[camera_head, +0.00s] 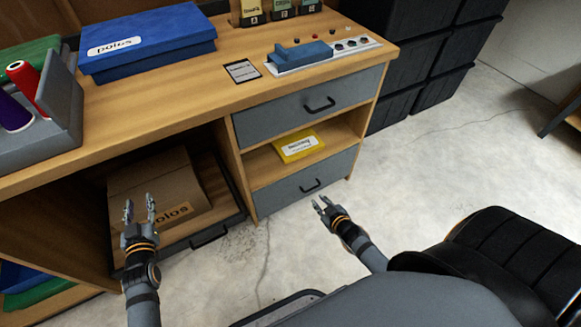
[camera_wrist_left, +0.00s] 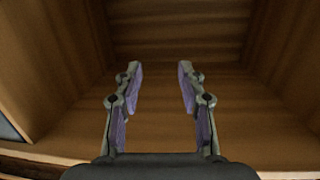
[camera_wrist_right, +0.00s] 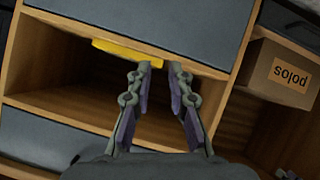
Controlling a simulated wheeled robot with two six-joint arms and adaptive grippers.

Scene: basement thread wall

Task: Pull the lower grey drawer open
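The lower grey drawer (camera_head: 285,192) with its black handle (camera_head: 311,187) is at the bottom of the desk's right column, and its front looks flush with the frame. In the right wrist view, which looks upside down, a grey front (camera_wrist_right: 180,22) at the top appears to be this drawer; no handle shows on it. My right gripper (camera_head: 322,203) is in front of and below the handle in the head view, partly open, empty and apparently apart from it. My left gripper (camera_head: 139,208) is open and empty before the cardboard box; its fingers also show in the left wrist view (camera_wrist_left: 160,75).
An upper grey drawer (camera_head: 280,118) and a shelf with a yellow box (camera_head: 298,146) are above. A cardboard box (camera_head: 165,185) sits left in a tray with a handle (camera_head: 208,236). Black crates (camera_head: 420,65) stand right. A black chair (camera_head: 515,255) is near. Floor before the drawer is clear.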

